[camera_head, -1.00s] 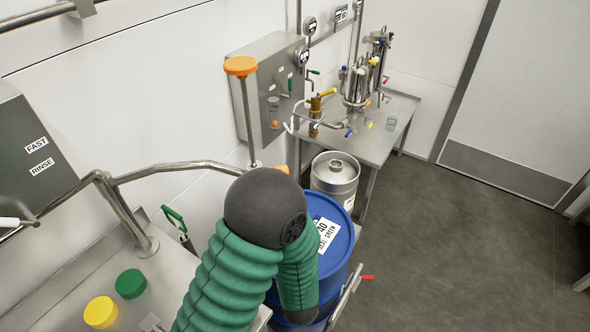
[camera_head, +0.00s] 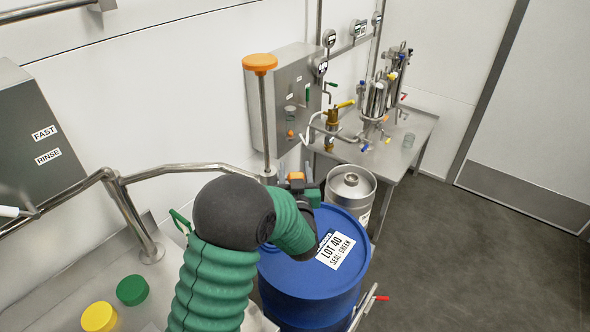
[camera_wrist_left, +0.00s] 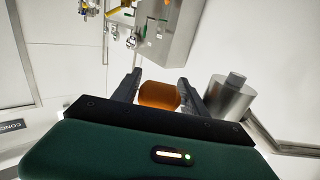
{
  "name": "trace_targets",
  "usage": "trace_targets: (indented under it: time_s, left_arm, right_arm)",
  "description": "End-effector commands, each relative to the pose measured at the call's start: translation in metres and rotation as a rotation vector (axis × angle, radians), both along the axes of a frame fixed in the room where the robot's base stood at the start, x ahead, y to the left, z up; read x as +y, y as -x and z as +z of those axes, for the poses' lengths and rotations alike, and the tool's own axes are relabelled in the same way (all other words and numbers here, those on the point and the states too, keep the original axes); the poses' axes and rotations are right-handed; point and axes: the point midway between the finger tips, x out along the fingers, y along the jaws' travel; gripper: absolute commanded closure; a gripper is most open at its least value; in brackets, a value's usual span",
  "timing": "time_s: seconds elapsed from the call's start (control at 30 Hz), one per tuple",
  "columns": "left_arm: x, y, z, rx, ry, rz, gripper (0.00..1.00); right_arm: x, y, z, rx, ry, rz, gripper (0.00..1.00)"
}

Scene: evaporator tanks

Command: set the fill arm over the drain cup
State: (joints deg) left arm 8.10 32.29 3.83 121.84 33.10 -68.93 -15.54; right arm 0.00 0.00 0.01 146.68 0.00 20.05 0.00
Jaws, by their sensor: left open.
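A bent steel pipe (camera_head: 190,168), which may be the fill arm, runs from the left towards an upright post with an orange cap (camera_head: 260,63). An orange grip (camera_head: 297,177) shows near the post's foot. My left gripper (camera_head: 302,182) is at this grip, partly hidden by my green-sleeved arm. In the left wrist view the orange grip (camera_wrist_left: 158,95) sits between the open fingers of my left gripper (camera_wrist_left: 157,82), and I cannot tell whether they touch it. A steel cylinder (camera_wrist_left: 230,100) stands right of it. I cannot make out the drain cup for certain. My right gripper is out of view.
A blue drum (camera_head: 310,275) with a label stands just below my left gripper. A steel keg (camera_head: 350,187) is behind it. A bench (camera_head: 415,130) with glassware and valves is farther back. Yellow (camera_head: 99,316) and green (camera_head: 132,290) caps lie at the lower left. Floor on the right is clear.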

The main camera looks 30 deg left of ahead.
Motion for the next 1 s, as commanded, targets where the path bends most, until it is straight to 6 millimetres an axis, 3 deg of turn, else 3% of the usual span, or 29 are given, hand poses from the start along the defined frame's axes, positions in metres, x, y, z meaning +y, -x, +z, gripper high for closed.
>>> trace_targets:
  time_s: [0.23,0.6,1.0]
  left_arm:
    - [0.0004,-0.0008,-0.0002,0.0,0.0,0.0,0.52]
    - [-0.0001,-0.0008,-0.0001,0.0,0.0,-0.001,1.0]
    - [-0.0028,-0.001,-0.0004,0.0,0.0,-0.009,1.0]
  right_arm:
    - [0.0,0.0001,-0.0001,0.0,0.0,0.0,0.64]
    - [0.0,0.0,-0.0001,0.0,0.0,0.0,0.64]
    - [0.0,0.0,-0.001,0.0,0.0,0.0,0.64]
